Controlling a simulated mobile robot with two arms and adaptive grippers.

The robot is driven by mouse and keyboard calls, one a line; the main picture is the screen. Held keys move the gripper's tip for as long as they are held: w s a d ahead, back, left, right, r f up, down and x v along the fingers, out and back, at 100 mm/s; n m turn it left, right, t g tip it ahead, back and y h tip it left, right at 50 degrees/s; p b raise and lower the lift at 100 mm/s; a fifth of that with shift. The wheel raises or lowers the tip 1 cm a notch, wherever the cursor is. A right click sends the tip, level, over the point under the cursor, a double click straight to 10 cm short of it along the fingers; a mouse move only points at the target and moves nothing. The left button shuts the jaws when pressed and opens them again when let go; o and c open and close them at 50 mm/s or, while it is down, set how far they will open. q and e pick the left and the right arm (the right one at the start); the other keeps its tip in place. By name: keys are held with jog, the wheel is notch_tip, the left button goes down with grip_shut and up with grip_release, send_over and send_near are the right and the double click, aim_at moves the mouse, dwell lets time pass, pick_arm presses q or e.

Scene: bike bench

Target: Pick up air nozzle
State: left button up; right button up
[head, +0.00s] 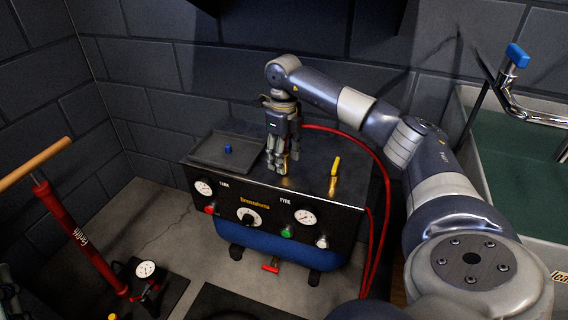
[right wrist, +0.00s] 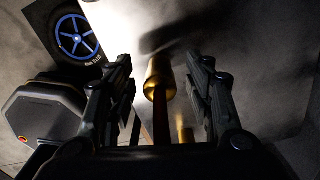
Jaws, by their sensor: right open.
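My right gripper (head: 278,168) points straight down over the top of the compressor box (head: 330,200). Its fingers are open on either side of a brass piece that looks like the air nozzle (right wrist: 160,78). In the right wrist view, the brass tip and its dark reddish stem lie between the two fingers (right wrist: 158,100), with a gap on each side. In the head view the fingers hide most of the nozzle, and only a bit of brass shows beside them. I cannot tell whether the fingertips touch the box top. My left gripper is not in view.
A yellow-handled brass valve (head: 334,176) stands close to the right of the gripper. A red hose (head: 378,165) arcs behind and down the right side. A shallow tray (head: 205,160) with a blue cap (head: 228,149) is at left. A red floor pump (head: 75,225) stands farther left.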

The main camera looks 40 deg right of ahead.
jog(key=shift+c, duration=0.5)
grip_shut()
jog(key=shift+r, duration=0.1)
